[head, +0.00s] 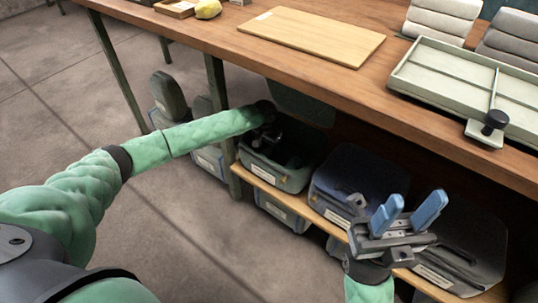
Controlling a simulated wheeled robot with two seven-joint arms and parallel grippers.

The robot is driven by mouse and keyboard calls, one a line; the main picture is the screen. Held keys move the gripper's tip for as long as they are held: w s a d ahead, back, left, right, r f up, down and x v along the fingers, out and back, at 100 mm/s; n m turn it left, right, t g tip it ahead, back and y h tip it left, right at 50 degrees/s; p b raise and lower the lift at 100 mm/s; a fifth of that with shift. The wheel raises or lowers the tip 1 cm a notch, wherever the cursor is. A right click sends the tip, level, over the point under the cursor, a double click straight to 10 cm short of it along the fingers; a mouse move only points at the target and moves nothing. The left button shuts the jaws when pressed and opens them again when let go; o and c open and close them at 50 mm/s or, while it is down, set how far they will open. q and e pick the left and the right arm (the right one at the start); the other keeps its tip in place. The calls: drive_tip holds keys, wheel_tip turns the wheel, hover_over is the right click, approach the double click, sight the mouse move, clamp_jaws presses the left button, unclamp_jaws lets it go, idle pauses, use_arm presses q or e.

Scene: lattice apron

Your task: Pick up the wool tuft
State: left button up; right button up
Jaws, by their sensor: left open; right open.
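No thing that I can surely name as the wool tuft shows in the head view. A small yellow lump (208,9) sits at the back left of the table; I cannot tell what it is. My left gripper (272,148) reaches into the opening of a green bin (283,179) on the shelf under the table. It is open, and its fingers are dark and hard to make out; the inside of the bin is in shadow. My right gripper (408,211) is open and empty, its blue fingers pointing up in front of the lower shelf bins.
The wooden table (300,75) overhangs the shelf (300,205). On it are a wooden board (312,37), a pale green tray (450,75) with a black knob (494,122), and grey stacked pads (440,20). A blue-grey bin (335,182) stands beside the green one. Floor at left is clear.

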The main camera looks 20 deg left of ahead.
use_arm(q)
drive_tip(key=shift+w+f, duration=0.1)
drive_tip(key=shift+f, duration=0.75)
drive_tip(key=c, duration=1)
drive_tip(key=shift+c, duration=0.2)
